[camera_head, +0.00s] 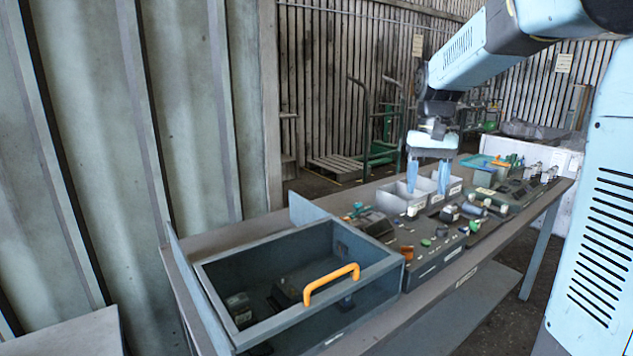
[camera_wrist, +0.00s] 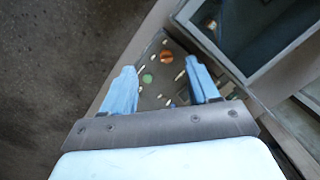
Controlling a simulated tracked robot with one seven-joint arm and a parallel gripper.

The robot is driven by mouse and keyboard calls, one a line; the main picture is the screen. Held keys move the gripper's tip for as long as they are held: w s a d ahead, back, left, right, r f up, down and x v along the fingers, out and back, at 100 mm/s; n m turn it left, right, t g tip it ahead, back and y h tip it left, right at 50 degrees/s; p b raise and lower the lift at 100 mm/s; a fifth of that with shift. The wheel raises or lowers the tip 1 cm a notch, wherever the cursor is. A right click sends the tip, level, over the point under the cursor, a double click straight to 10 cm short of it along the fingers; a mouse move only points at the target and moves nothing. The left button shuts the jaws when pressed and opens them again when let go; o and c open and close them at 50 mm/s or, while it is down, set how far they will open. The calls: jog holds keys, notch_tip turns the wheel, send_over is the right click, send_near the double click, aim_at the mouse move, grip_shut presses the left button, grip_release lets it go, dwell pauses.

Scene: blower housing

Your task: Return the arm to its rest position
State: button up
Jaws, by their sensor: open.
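My gripper (camera_head: 427,178) hangs from my light-blue arm, pointing down above the workbench, near the white bins (camera_head: 400,196). Its two blue fingers are apart, with nothing between them. In the wrist view my gripper (camera_wrist: 163,88) is also open and empty. Below its fingers lies part of a dark tray (camera_wrist: 152,75) with small parts, among them an orange one (camera_wrist: 167,57) and a green one (camera_wrist: 147,78).
An open grey drawer box (camera_head: 215,300) with an orange handle (camera_head: 331,284) stands at the near end of the bench (camera_head: 470,268). Dark trays of small parts (camera_head: 430,262) run along the bench. A ribbed wall (camera_head: 100,130) rises at left. A green cart (camera_head: 380,150) stands behind.

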jog(key=s+f+n+t, duration=0.1)
jog(key=s+t, duration=0.5)
jog(key=s, duration=1.6)
jog(key=shift+a+f+t, duration=0.3)
jog(key=shift+f, duration=0.1)
jog(key=shift+s, duration=0.1)
jog(key=shift+c, duration=0.4)
